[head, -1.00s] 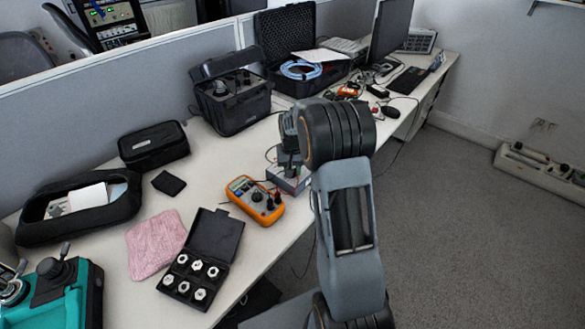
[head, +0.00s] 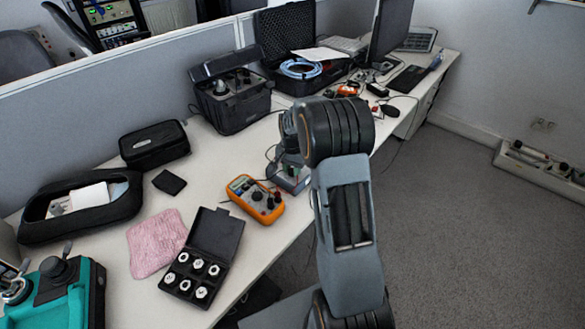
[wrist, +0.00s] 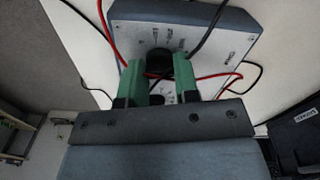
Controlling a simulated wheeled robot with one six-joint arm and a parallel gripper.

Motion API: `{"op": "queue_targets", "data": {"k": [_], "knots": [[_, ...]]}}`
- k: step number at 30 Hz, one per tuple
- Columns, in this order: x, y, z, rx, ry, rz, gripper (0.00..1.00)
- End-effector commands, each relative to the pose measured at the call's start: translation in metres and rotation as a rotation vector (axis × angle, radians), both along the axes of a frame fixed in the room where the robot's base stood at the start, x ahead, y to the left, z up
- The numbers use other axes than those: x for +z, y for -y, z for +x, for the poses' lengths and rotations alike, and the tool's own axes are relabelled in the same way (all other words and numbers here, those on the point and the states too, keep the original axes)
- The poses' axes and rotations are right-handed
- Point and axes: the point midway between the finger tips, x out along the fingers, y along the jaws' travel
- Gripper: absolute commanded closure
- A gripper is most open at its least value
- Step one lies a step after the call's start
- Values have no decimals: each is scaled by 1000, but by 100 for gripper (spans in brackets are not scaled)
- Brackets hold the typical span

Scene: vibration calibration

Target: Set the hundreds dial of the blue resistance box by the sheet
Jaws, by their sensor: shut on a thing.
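The resistance box shows in the wrist view as a light panel (wrist: 215,45) with blue-grey edges, and red and black leads cross it. My gripper (wrist: 157,68) has its two green fingers on either side of a black dial knob (wrist: 158,60) and is shut on it. The dial's marks are too small to read, so I cannot tell which decade it is. In the head view the box (head: 295,184) sits near the table's front edge, mostly hidden under my arm. A white sheet (head: 320,54) lies on the open black case at the back.
An orange multimeter (head: 256,199) lies just left of the box.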

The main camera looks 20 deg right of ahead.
Motion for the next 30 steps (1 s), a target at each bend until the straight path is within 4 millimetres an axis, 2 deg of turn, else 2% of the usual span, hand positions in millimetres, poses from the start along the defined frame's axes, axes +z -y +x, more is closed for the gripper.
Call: {"op": "queue_targets", "data": {"k": [12,13,20,30], "knots": [[0,0,1,-5,2,1,95],[0,0,1,-5,2,1,68],[0,0,0,-4,1,0,46],[6,0,1,-4,3,0,45]]}}
